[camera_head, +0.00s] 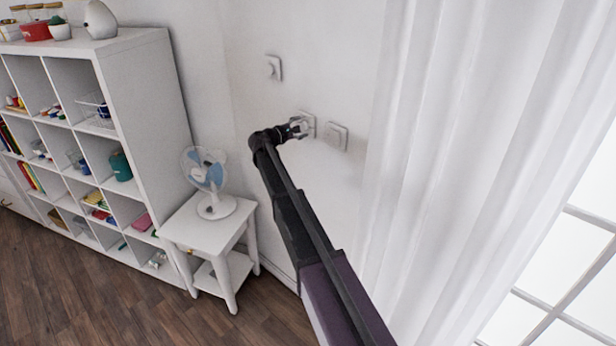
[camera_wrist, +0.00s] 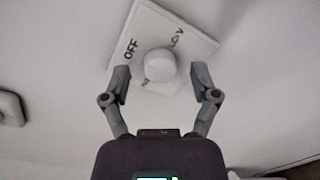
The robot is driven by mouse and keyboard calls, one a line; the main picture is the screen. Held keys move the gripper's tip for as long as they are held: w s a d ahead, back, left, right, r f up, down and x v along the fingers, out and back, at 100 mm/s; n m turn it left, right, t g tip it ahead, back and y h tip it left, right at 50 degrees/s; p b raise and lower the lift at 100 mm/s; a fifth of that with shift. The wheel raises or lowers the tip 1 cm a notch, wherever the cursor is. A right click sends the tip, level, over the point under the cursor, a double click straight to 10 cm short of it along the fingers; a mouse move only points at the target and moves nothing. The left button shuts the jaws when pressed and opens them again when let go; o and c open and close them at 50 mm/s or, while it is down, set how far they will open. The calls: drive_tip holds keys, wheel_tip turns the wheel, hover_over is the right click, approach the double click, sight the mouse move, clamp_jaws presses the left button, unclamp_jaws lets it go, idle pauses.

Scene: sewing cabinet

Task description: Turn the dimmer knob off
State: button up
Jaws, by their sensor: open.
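The dimmer knob (camera_wrist: 159,65) is a round white knob on a square white wall plate (camera_wrist: 190,28). The plate has dark lettering; "OFF" is readable to the left of the knob, and other marks are less clear. My gripper (camera_wrist: 159,80) is open, with one finger on each side of the knob. I cannot tell if either finger touches it. In the head view, my gripper (camera_head: 298,127) is at the wall in front of the middle plate (camera_head: 308,119), and the knob is mostly hidden there.
Another wall plate (camera_head: 337,136) is close on the right, and one with a knob (camera_head: 273,67) is higher on the left. A white curtain (camera_head: 440,150) hangs at right. A small table (camera_head: 205,226) with a fan (camera_head: 207,180) and a shelf unit (camera_head: 155,95) stand at left.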

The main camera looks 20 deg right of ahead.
drive_tip(key=shift+m, duration=0.3)
drive_tip(key=m, duration=0.5)
drive_tip(key=shift+s, duration=0.1)
drive_tip(key=m, duration=0.3)
drive_tip(key=m+t, duration=0.1)
drive_tip(key=m, duration=0.2)
drive_tip(key=shift+f+m+y, duration=0.1)
drive_tip(key=shift+m+y, duration=0.2)
drive_tip(key=shift+y, duration=0.1)
drive_tip(key=m, duration=0.6)
drive_tip(key=shift+f+t+b, duration=0.1)
drive_tip(key=shift+t+b, duration=0.2)
drive_tip(key=shift+b, duration=0.05)
drive_tip(key=m+b, duration=0.1)
drive_tip(key=m, duration=0.5)
drive_tip(key=shift+m+t, duration=0.3)
drive_tip(key=shift+m, duration=0.1)
drive_tip(key=v, duration=1.4)
drive_tip(key=s+d+f+n+g+y, duration=0.1)
drive_tip(key=s+d+f+g+y, duration=0.1)
drive_tip(key=s+f, duration=0.2)
drive_tip(key=s+d+f+n+g+y+p, duration=0.1)
drive_tip(key=s+d+f+n+g+y, duration=0.1)
drive_tip(key=s, duration=0.7)
drive_tip(key=s+d+f+n+g+y+p, duration=0.1)
drive_tip(key=s+d+f+n+g+y, duration=0.1)
drive_tip(key=s+f, duration=0.3)
drive_tip(key=shift+s+d+f+g, duration=0.3)
drive_tip(key=shift+s+d+g, duration=0.4)
drive_tip(key=shift+s, duration=0.5)
